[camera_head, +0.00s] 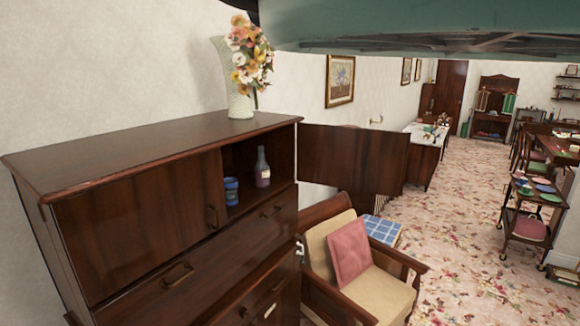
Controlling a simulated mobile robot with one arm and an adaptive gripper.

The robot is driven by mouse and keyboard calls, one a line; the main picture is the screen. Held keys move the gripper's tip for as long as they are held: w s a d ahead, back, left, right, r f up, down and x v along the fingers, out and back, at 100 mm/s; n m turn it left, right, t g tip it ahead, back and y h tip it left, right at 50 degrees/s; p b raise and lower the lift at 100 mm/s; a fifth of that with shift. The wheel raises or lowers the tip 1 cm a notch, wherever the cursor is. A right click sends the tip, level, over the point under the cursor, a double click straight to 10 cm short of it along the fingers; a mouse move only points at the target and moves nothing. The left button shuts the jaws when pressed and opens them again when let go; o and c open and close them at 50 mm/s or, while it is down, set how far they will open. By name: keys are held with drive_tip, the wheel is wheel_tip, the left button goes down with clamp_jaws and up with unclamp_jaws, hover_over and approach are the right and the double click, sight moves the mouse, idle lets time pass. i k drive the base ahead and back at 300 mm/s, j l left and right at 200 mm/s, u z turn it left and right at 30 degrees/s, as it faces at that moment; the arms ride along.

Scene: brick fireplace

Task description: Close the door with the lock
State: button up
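A dark brown wooden cabinet (130,150) stands at the left. Its right-hand door (353,158) is wide open, swung out to the right beyond the cabinet's side. The open compartment (238,165) holds a blue jar (231,191) and a bottle with a purple label (262,168). No lock can be made out clearly on the open door. A small silvery piece (300,247) shows at the cabinet's right edge, too small to identify. My gripper is not in view.
A white vase of flowers (240,75) stands on the cabinet top. A wooden armchair with a pink cushion (349,255) stands close beside the cabinet, below the open door. Patterned carpet (450,240) lies clear to the right, before a trolley (530,210).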

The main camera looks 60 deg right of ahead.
sight(375, 161)
drive_tip(key=l+z, duration=0.25)
drive_tip(key=z, duration=0.2)
drive_tip(key=i+l+z, duration=0.2)
drive_tip(key=l+z, duration=0.25)
drive_tip(key=i+l+z, duration=0.3)
drive_tip(key=l+z, duration=0.2)
drive_tip(key=i+l+z, duration=0.75)
drive_tip(key=z, duration=0.15)
drive_tip(key=i+l, duration=0.2)
drive_tip(key=i, duration=0.25)
drive_tip(key=i+l, duration=0.25)
drive_tip(key=i, duration=0.2)
drive_tip(key=i+l+u, duration=0.1)
drive_tip(key=i, duration=0.35)
drive_tip(key=i+l, duration=0.35)
drive_tip(key=i+l+u, duration=0.2)
drive_tip(key=u, duration=0.2)
drive_tip(key=i+l+u, duration=0.6)
drive_tip(key=u, duration=0.2)
drive_tip(key=i+l+u, duration=0.15)
drive_tip(key=l+u, duration=0.25)
drive_tip(key=i+l+u, duration=0.1)
drive_tip(key=l+u, duration=0.7)
drive_tip(key=l, duration=0.2)
